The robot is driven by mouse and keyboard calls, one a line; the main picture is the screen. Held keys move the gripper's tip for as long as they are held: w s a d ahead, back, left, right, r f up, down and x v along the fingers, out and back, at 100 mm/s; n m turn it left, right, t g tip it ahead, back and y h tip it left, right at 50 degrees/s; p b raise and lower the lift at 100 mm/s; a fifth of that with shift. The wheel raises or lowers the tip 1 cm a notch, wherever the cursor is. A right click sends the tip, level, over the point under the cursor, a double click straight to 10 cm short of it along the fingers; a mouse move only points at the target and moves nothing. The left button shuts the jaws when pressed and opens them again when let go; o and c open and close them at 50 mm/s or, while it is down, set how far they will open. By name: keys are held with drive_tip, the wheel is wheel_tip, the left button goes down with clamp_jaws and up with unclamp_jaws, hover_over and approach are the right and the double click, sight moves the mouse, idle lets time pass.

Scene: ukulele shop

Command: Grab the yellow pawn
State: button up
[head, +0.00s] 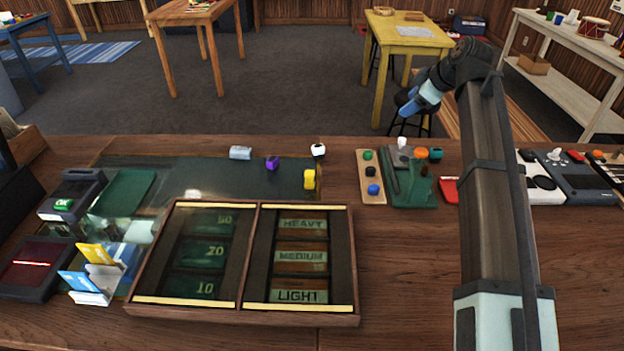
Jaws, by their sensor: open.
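The yellow pawn (309,179) is a small yellow piece at the right end of a dark green mat (225,178) on the wooden counter. It is just behind the right part of the sectioned wooden tray and apart from it. Its fine shape is too small to tell. My gripper (408,106) is open, with light blue parts, raised beyond the counter's far edge. It is to the right of and farther back than the yellow pawn, not touching it. Its fingertips are small in this view.
A purple piece (272,162), a white-and-black piece (318,151) and a pale grey block (240,152) are near the pawn. The sectioned tray (352,270) fills the front middle. A wooden strip (380,200) with coloured pieces and a green stand (412,192) are to the right.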

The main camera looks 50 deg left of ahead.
drive_tip(key=s+a+f+n+g+h, duration=0.1)
drive_tip(key=s+a+n+g+h, duration=0.2)
drive_tip(key=s, duration=1.2)
drive_tip(key=g, duration=0.2)
approach(312, 173)
drive_tip(key=shift+n+h, duration=0.4)
drive_tip(key=shift+h, duration=0.1)
drive_tip(key=x, duration=0.3)
drive_tip(key=a+x, duration=0.1)
drive_tip(key=x, duration=0.1)
drive_tip(key=shift+s+a, duration=0.1)
drive_tip(key=shift+s, duration=0.3)
drive_tip(key=shift+w+x, duration=0.15)
drive_tip(key=shift+x, duration=1.25)
drive_tip(key=shift+w+x, duration=0.2)
drive_tip(key=shift+x, duration=1.2)
drive_tip(key=shift+f, duration=0.1)
clamp_jaws()
